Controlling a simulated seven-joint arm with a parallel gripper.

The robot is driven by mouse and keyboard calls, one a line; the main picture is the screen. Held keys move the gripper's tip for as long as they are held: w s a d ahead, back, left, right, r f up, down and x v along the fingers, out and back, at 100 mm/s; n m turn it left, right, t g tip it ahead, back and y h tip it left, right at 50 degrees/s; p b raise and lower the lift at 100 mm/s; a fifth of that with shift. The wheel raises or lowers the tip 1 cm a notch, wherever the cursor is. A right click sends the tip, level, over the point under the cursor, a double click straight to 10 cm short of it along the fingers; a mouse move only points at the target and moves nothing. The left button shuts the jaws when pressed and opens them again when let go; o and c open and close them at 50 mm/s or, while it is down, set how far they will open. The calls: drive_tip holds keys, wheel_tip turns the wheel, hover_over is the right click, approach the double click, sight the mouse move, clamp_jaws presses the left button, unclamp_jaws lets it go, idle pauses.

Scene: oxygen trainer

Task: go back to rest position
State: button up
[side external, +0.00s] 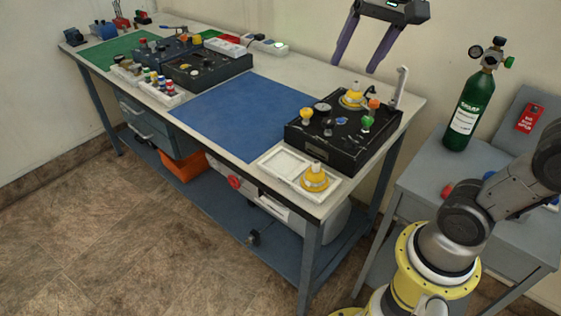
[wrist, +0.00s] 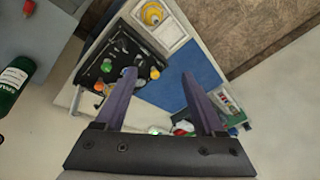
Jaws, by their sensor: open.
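My gripper (side external: 364,50) is open and empty, with two purple fingers held high above the back right of the workbench in the side view. In the wrist view my gripper (wrist: 158,75) points down over the bench, its fingers wide apart. Below it is the black trainer panel (side external: 330,150) with yellow, orange and green knobs and a gauge; the panel also shows in the wrist view (wrist: 112,47). A yellow round part (side external: 315,177) sits in the white tray (side external: 284,161) at the bench's front edge.
The blue mat (side external: 225,115) is bare. Black boxes and small bottles (side external: 160,82) stand on the bench's left part. A green oxygen cylinder (side external: 469,110) stands on the grey side table (side external: 428,178) at right. The wall is close behind the bench.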

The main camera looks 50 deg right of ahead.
drive_tip(key=s+a+f+n+t, duration=0.1)
drive_tip(key=s+a+f+n, duration=0.1)
drive_tip(key=s+f+n, duration=0.7)
wheel_tip(320, 180, down, 3)
drive_tip(key=shift+s+r+n+t, duration=0.15)
drive_tip(key=shift+s+n+t, duration=0.2)
drive_tip(key=shift+s, duration=0.55)
drive_tip(key=shift+a, duration=0.1)
